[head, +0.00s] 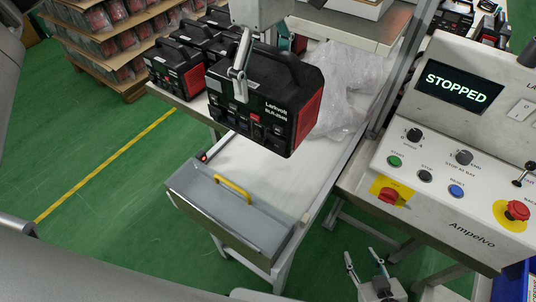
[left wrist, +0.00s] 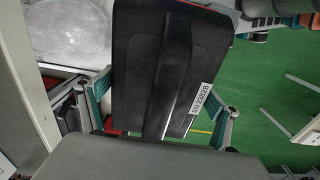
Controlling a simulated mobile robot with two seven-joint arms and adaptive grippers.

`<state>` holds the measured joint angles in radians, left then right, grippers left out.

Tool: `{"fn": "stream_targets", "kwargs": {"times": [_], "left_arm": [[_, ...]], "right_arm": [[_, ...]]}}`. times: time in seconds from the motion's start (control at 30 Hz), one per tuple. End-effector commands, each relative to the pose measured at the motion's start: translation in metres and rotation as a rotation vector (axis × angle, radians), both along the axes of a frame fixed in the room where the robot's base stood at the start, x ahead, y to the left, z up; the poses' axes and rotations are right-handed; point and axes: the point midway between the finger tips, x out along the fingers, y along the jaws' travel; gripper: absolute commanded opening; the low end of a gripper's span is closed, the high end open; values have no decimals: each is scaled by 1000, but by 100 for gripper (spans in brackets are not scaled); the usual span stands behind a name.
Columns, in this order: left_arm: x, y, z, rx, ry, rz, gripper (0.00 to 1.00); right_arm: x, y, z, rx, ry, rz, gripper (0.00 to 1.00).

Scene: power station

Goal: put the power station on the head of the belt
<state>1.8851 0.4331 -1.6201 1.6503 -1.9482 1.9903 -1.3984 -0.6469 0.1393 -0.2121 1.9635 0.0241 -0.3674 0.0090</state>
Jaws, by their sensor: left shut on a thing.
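The held power station (head: 258,112) is a black box with red end panels and a top handle. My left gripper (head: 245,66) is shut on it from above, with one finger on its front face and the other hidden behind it. It hangs over the white belt (head: 250,163), which appears clear under it. In the left wrist view, the black top of the power station (left wrist: 135,65) with a white serial label lies between the two fingers of my left gripper (left wrist: 163,105). My right gripper (head: 361,256) is open and empty, low beside the belt frame.
A grey end cover with a yellow handle (head: 233,188) closes the belt's near end. Several other power stations (head: 178,66) stand behind on the left. Crumpled clear plastic (head: 345,85) lies farther along. A control panel (head: 455,150) reading STOPPED stands at the right.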

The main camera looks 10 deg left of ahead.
Motion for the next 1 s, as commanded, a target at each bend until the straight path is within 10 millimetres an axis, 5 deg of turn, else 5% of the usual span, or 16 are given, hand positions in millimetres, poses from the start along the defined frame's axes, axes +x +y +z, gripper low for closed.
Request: {"fn": "stream_targets", "kwargs": {"times": [0.17, 1.0], "left_arm": [[0, -1, -10, -5, -3, -1, 34], [1, -1, -145, -5, -5, 0, 34]], "right_arm": [[-1, 0, 0, 0, 1, 0, 40], [-3, 0, -3, -1, 6, 1, 40]]}}
